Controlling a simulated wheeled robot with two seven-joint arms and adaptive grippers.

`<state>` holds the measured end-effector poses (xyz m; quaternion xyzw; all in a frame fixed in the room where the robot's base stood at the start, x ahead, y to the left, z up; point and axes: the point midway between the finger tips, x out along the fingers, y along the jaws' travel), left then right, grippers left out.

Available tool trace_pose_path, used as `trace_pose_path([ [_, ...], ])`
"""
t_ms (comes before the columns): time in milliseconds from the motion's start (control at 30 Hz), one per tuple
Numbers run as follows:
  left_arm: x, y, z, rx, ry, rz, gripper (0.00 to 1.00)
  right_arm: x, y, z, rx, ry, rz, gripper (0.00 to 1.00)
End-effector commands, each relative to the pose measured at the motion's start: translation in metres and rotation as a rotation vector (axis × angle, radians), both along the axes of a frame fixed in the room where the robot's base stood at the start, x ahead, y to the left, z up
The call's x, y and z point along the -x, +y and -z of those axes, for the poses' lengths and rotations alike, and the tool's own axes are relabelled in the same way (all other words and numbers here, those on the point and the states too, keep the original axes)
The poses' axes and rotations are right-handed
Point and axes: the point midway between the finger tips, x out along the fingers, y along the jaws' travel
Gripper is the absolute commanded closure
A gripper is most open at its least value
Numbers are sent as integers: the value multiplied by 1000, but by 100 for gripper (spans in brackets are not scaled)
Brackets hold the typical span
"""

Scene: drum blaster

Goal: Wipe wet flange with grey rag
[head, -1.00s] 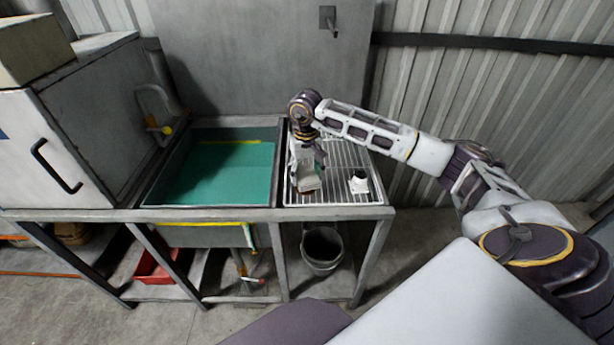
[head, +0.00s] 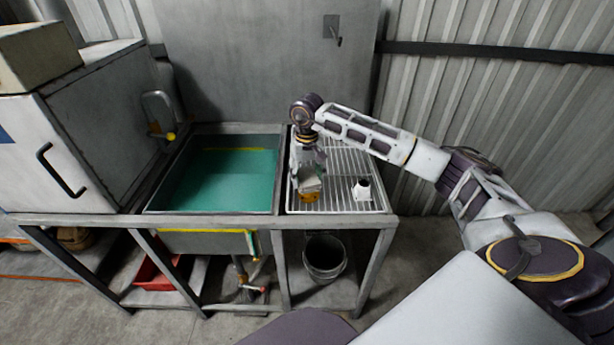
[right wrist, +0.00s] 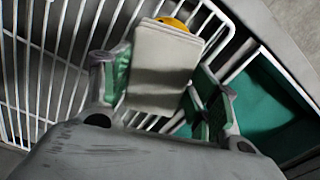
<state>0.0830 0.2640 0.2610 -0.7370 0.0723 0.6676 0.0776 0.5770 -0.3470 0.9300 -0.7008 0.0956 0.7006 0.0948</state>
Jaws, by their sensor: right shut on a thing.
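My right gripper (head: 308,172) is over the front left part of the wire drying rack. It is shut on the grey rag (head: 311,185), a pale folded pad that also shows between the green-padded fingers in the right wrist view (right wrist: 165,58). A yellow-orange round piece (head: 309,197) shows just below the rag, with its edge also in the right wrist view (right wrist: 174,23). It is mostly hidden by the rag; I cannot tell whether it is the flange or whether they touch. A small white fitting with a dark opening (head: 362,189) stands to the right. My left gripper is out of view.
The wire rack (head: 345,160) lies beside a sink basin with a green bottom (head: 232,180). A grey cabinet with a black handle (head: 62,170) stands left of it. A dark bucket (head: 324,258) is below the rack. A grey wall panel (head: 265,60) rises behind.

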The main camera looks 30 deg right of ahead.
Motion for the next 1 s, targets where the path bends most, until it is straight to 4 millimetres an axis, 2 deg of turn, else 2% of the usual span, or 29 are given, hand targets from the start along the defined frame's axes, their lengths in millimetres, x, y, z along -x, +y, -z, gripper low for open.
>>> trace_pose_path([
  [700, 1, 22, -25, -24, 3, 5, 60, 0, 0, -45, 0, -1, 0, 59],
  [1000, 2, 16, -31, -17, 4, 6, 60, 0, 0, -58, 0, -1, 0, 59],
])
